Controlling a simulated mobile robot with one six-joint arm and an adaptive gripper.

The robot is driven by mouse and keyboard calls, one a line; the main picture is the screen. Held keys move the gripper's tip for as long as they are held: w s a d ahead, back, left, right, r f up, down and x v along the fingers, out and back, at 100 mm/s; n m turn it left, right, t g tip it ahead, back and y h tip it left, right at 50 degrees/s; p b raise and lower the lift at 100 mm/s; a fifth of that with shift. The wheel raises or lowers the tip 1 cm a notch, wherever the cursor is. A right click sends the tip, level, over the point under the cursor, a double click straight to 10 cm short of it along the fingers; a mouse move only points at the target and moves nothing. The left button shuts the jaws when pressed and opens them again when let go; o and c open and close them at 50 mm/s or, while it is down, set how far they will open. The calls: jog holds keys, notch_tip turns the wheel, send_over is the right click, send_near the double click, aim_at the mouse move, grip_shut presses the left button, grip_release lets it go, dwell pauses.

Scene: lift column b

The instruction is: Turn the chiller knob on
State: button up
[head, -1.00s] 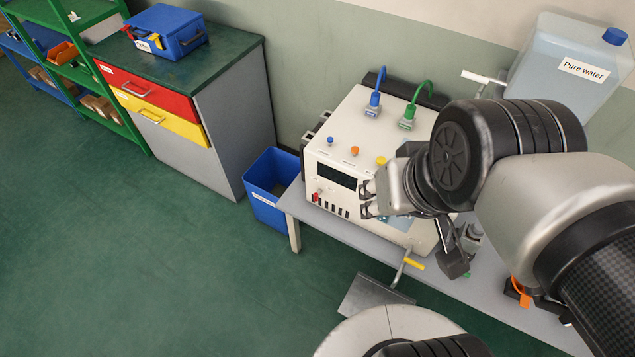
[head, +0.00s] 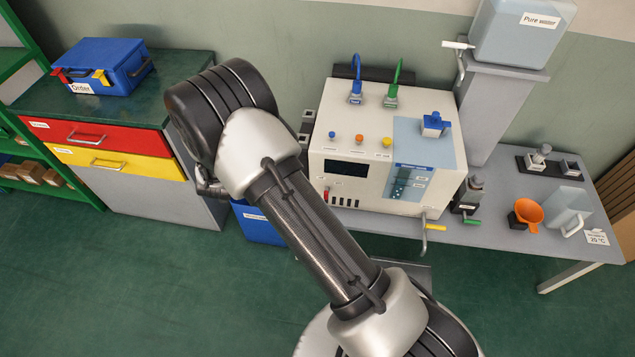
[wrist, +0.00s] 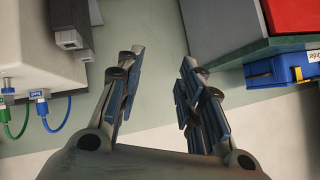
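The white machine (head: 330,160) stands on the grey bench. Its top has small blue (head: 332,134), orange (head: 359,138) and yellow (head: 386,142) knobs in a row. Its front has a dark display (head: 346,169) and a small red part at the lower left, partly beside my arm. I cannot tell which part is the chiller knob. My gripper (wrist: 160,62) is open and empty in the wrist view, fingers apart. In the head view it is mostly hidden behind my arm, left of the machine. The machine's corner (wrist: 35,50) shows at the wrist view's left, apart from the fingers.
A drawer cabinet (head: 120,190) with a blue toolbox (head: 105,65) stands left, close to my arm. A blue bin (head: 258,228) is partly behind my arm. A water tank (head: 520,30), an orange funnel (head: 527,212) and a clear jug (head: 568,210) are on the right.

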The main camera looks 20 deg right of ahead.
jog(key=s+d+f+m+h, duration=0.1)
jog(key=s+d+f+h, duration=0.25)
jog(key=f, duration=0.65)
jog(key=s+d+f+h, duration=0.25)
jog(key=s+f, duration=0.25)
jog(key=f, duration=0.4)
jog(key=s+d+f+t+h+b, duration=0.1)
jog(key=s+d+f+h, duration=0.2)
jog(key=s, duration=0.4)
jog(key=s+d+f+t+h, duration=0.1)
jog(key=s+d+f, duration=0.3)
jog(key=s, duration=0.2)
jog(key=b+x, duration=0.3)
jog(key=x, duration=1.4)
jog(key=shift+r, duration=0.25)
jog(key=shift+d, duration=0.1)
jog(key=shift+s, duration=0.1)
grip_shut()
